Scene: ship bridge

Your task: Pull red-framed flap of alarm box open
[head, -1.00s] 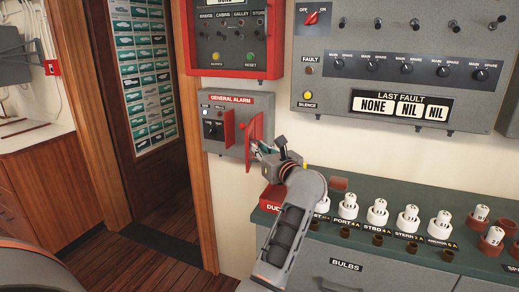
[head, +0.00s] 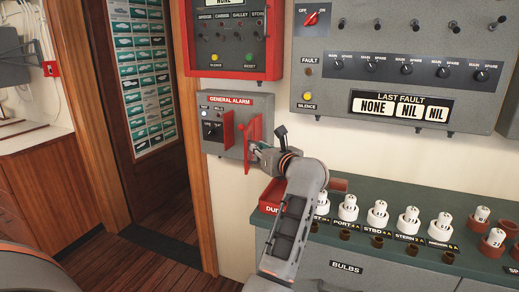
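The alarm box (head: 212,146), labelled General Alarm, is a grey box on the wall left of centre in the head view. Its red-framed flap (head: 254,128) stands swung out from the front, hinged side toward the right. The box's face shows a white lamp and a dark dial, with red frame edges beside the opening. My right gripper is not in view.
A red-framed panel (head: 270,73) hangs above the box, and a large grey fault panel (head: 385,128) is at the upper right. A green-topped bulb counter (head: 372,196) with several white bulbs and a red tray stands below. A wooden door frame is close on the left.

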